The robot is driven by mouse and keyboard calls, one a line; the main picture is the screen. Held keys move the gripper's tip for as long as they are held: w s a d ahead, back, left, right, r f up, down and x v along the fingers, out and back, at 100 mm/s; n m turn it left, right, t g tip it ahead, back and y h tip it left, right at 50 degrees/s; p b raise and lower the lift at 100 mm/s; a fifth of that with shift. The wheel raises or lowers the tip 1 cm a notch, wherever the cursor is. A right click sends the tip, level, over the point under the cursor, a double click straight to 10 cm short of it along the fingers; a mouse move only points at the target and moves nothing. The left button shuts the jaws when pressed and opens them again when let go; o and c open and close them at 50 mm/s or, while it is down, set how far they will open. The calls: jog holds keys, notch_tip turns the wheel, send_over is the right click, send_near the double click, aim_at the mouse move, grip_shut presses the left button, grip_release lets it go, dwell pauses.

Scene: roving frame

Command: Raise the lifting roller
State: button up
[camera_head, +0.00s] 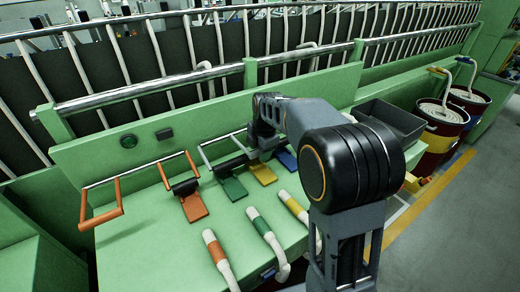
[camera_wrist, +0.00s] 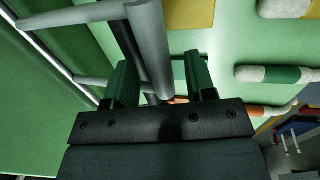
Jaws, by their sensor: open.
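A dark roller (camera_head: 232,163) on a grey metal frame lies across the green machine top, above a green plate (camera_head: 234,188). My gripper (camera_head: 258,148) is at the right end of this roller, partly hidden by my arm. In the wrist view my gripper (camera_wrist: 160,82) is open, with two dark green-edged fingers apart. A grey bar (camera_wrist: 152,45) and a darker cylinder run between the fingers. I cannot tell whether either finger touches them.
Yellow (camera_head: 263,173) and blue (camera_head: 286,158) plates lie to the right. Banded rovings, orange (camera_head: 213,244), green (camera_head: 260,224) and yellow (camera_head: 292,204), lie along the front. A chrome rail (camera_head: 150,88) runs behind. A dark tray (camera_head: 388,122) and cans (camera_head: 440,128) stand at right.

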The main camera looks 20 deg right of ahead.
grip_shut()
dwell(0.3)
jog(key=shift+r, duration=0.1)
